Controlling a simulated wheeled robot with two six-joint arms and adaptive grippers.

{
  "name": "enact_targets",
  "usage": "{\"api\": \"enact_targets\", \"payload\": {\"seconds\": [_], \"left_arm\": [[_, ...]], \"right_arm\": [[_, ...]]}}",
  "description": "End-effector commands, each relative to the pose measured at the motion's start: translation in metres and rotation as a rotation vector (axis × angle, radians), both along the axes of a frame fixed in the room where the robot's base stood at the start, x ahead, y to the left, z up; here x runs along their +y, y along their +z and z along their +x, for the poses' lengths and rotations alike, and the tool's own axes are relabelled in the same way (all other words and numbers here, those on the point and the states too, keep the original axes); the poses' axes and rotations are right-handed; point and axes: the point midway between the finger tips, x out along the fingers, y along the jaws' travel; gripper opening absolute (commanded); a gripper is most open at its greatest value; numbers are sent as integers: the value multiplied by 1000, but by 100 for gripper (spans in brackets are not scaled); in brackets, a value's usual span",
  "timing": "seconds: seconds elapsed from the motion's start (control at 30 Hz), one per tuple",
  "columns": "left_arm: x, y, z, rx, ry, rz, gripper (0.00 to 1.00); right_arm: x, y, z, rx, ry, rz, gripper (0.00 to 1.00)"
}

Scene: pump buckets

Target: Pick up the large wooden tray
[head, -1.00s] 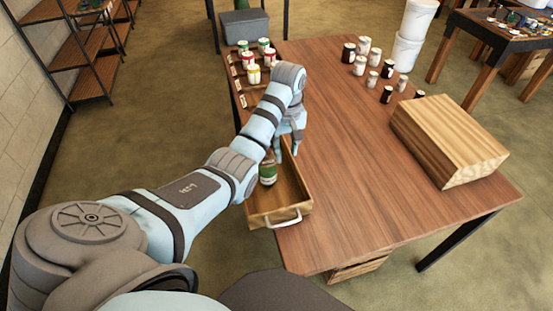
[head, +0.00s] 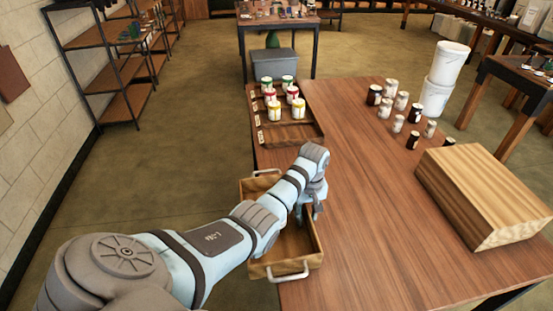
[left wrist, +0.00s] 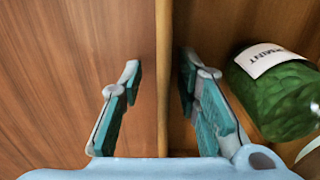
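The large wooden tray (head: 318,246) has metal handles at both ends and sits at the left edge of the table. My left gripper (head: 306,216) is over the tray's right side wall. In the left wrist view its two fingers (left wrist: 160,95) are apart, one on each side of the wooden wall (left wrist: 163,50), with gaps between fingers and wall. A green jar with a white label (left wrist: 275,90) lies inside the tray, close to the inner finger. In the head view my arm hides the jar and part of the tray. My right gripper is not in view.
A shallow wooden rack (head: 300,134) with several paint jars stands behind the tray. Several dark and white jars (head: 400,101) stand at the back right, near stacked white buckets (head: 442,78). A wooden box (head: 490,195) sits on the right. The table's middle (head: 370,200) is clear.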

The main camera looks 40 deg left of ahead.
Motion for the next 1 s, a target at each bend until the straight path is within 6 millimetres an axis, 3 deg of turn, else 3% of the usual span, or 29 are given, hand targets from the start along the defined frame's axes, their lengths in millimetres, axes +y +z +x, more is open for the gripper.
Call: {"api": "enact_targets", "payload": {"seconds": [0.23, 0.43, 1.0], "left_arm": [[0, -7, 0, 0, 0, 0, 30], [0, -7, 0, 0, 0, 0, 0], [1, -3, 1, -4, 0, 2, 0]], "right_arm": [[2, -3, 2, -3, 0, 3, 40], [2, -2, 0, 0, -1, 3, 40], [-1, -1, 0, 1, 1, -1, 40]]}}
